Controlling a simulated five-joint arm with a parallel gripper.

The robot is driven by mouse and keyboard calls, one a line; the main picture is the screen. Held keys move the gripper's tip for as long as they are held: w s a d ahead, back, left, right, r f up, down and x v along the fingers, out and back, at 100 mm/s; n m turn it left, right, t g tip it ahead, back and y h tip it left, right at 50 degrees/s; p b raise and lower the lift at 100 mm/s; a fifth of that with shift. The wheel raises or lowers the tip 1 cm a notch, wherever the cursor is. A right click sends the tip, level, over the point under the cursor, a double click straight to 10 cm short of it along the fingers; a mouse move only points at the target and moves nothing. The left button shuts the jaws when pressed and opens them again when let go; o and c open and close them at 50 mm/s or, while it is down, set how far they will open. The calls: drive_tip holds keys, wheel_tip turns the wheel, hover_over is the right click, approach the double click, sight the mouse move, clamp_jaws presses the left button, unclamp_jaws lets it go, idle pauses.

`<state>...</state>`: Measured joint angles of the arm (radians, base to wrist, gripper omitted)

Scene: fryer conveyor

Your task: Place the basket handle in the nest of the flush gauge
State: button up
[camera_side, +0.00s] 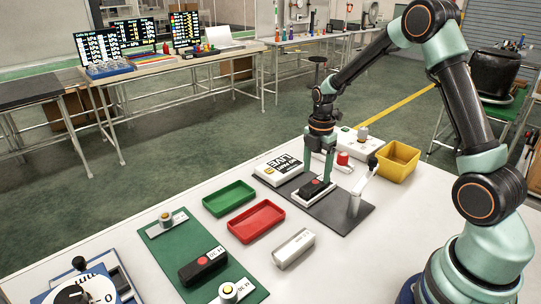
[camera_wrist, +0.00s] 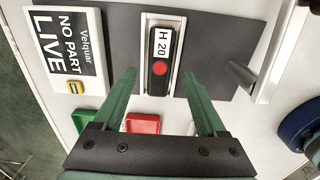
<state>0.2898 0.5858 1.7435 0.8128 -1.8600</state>
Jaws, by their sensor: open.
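A black basket handle (camera_wrist: 160,72) with a red dot and a white "H 20" label lies in the light-coloured nest (camera_wrist: 147,75) of the flush gauge. In the side view the handle (camera_side: 314,188) lies on the gauge's dark plate (camera_side: 336,215). My gripper (camera_side: 318,177) points down over the nest. Its green fingers are open and apart, one to each side of the handle in the wrist view; I see no grip on it. A second black handle with a red dot (camera_side: 203,264) lies on a green mat (camera_side: 180,240) at the front left.
A white display (camera_side: 278,168) reading "NO PART LIVE" stands left of the nest, and a post with an arm (camera_side: 356,203) stands right. Green (camera_side: 229,198) and red (camera_side: 256,220) trays, a metal block (camera_side: 294,248) and a yellow bin (camera_side: 398,161) stand around.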

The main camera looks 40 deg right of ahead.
sight(315, 181)
drive_tip(key=s+a+r+m+t, duration=0.1)
drive_tip(key=s+a+r+m, duration=0.25)
drive_tip(key=r, duration=0.45)
drive_tip(key=s+a+r+m+t, duration=0.25)
drive_tip(key=r+m, duration=0.25)
drive_tip(key=r, duration=0.4)
drive_tip(key=s+a+r+m+t, duration=0.1)
drive_tip(key=s+a+m+t, duration=0.1)
drive_tip(key=s+a+m, duration=0.4)
drive_tip(key=s+m, duration=0.1)
drive_tip(key=m, duration=0.2)
drive_tip(key=shift+s+a+r, duration=0.25)
drive_tip(key=shift+r, duration=0.15)
drive_tip(key=shift+m, duration=0.25)
